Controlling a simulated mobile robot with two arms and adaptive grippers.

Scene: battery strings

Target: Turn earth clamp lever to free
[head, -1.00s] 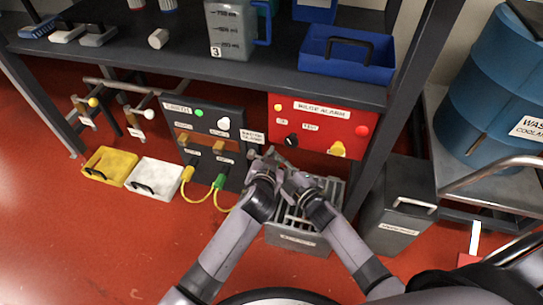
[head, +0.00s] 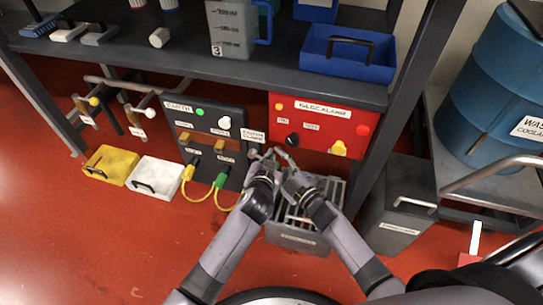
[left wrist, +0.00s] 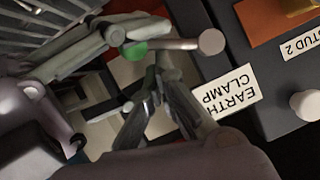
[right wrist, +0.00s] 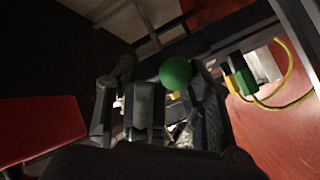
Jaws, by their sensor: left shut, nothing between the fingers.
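The earth clamp lever (left wrist: 178,45) is a short rod in the left wrist view, running from a round grey end by the "EARTH CLAMP" label (left wrist: 230,92) to a green ball knob (left wrist: 135,52). The knob also shows in the right wrist view (right wrist: 176,73). My left gripper (left wrist: 152,82) is shut and empty, its tips just below the rod and knob. It is at the panel's right edge in the head view (head: 268,156). My right gripper (right wrist: 155,85) looks open, with the knob near its right finger; contact is unclear. Both arms partly hide the lever in the head view.
The dark earth panel (head: 210,128) has yellow and green plugs with cables. A red alarm panel (head: 325,108) is to its right. A slatted grey crate (head: 298,238) sits under my grippers. The shelf edge overhangs above; red floor is open in front.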

